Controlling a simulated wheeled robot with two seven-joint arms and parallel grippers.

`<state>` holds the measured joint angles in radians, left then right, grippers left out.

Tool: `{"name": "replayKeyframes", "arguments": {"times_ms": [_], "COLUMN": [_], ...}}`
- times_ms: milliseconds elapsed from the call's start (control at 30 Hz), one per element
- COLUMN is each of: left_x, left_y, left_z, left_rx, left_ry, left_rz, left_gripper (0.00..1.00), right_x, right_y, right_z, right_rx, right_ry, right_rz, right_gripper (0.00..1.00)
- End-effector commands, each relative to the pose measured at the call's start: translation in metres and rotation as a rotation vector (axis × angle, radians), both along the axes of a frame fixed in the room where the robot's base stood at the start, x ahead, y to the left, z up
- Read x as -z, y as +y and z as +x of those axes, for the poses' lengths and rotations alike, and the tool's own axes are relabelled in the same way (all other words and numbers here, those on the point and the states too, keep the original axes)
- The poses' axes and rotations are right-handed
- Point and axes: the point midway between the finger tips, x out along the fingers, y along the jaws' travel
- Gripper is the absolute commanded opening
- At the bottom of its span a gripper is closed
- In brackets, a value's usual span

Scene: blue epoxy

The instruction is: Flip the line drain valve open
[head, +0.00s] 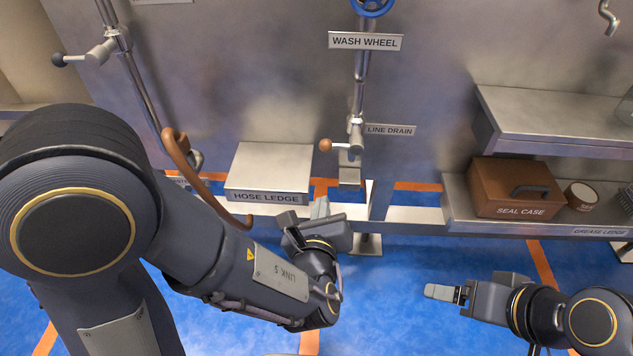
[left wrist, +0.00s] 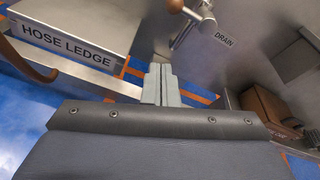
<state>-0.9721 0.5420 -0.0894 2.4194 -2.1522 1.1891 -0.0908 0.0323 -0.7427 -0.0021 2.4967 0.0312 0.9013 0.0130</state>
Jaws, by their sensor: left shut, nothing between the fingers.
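The line drain valve (head: 355,135) sits on a vertical pipe beside its LINE DRAIN label (head: 390,130). Its handle sticks out sideways to the left and ends in an orange-brown knob (head: 325,145). In the left wrist view the knob (left wrist: 175,5) is at the top edge, beyond my fingertips. My left gripper (head: 320,207) is shut and empty, below the knob and apart from it; its closed fingers also show in the left wrist view (left wrist: 161,82). My right gripper (head: 443,293) is at lower right, far from the valve; its finger gap is not clear.
The hose ledge (head: 270,170) juts out left of the valve, with a brown hooped hose (head: 180,150) beside it. The wash wheel (head: 372,5) is above. At right, a shelf (head: 540,115) overhangs the seal case (head: 510,187) on the grease ledge. Blue floor is open below.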

Motion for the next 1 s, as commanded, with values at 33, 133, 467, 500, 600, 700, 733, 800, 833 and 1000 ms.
{"name": "replayKeyframes", "arguments": {"times_ms": [33, 133, 467, 500, 600, 700, 733, 800, 833, 1000], "left_x": [0.006, 0.007, 0.006, 0.007, 0.010, 0.014, 0.016, 0.020, 0.021, 0.029], "left_y": [-0.008, -0.015, -0.014, -0.015, -0.015, -0.016, -0.016, -0.017, -0.018, -0.021], "left_z": [-0.002, -0.003, -0.001, 0.000, 0.010, 0.027, 0.033, 0.048, 0.054, 0.089], "left_rx": [0.032, 0.059, 0.057, 0.056, 0.053, 0.052, 0.051, 0.051, 0.052, 0.052], "left_ry": [-0.010, -0.020, -0.019, -0.019, -0.020, -0.021, -0.019, -0.019, -0.021, -0.020], "left_rz": [0.016, 0.029, 0.027, 0.028, 0.026, 0.027, 0.027, 0.027, 0.027, 0.027], "left_gripper": [0.00, 0.00, 0.00, 0.00, 0.00, 0.00, 0.00, 0.00, 0.00, 0.00], "right_x": [0.006, 0.006, 0.005, 0.006, 0.009, 0.014, 0.015, 0.019, 0.021, 0.029], "right_y": [0.000, 0.000, 0.000, 0.000, 0.000, 0.000, 0.000, 0.000, 0.000, 0.000], "right_z": [0.000, 0.000, 0.000, 0.000, 0.000, 0.000, 0.000, 0.000, 0.000, 0.000], "right_rx": [0.000, 0.000, 0.000, 0.000, 0.000, 0.000, 0.000, 0.000, 0.000, 0.000], "right_ry": [0.000, -0.001, -0.001, -0.001, -0.001, 0.000, 0.000, 0.000, 0.000, 0.000], "right_rz": [0.000, 0.000, 0.000, 0.000, 0.000, 0.000, 0.000, 0.000, 0.000, 0.000], "right_gripper": [0.80, 0.80, 0.80, 0.80, 0.80, 0.80, 0.80, 0.80, 0.80, 0.80]}}
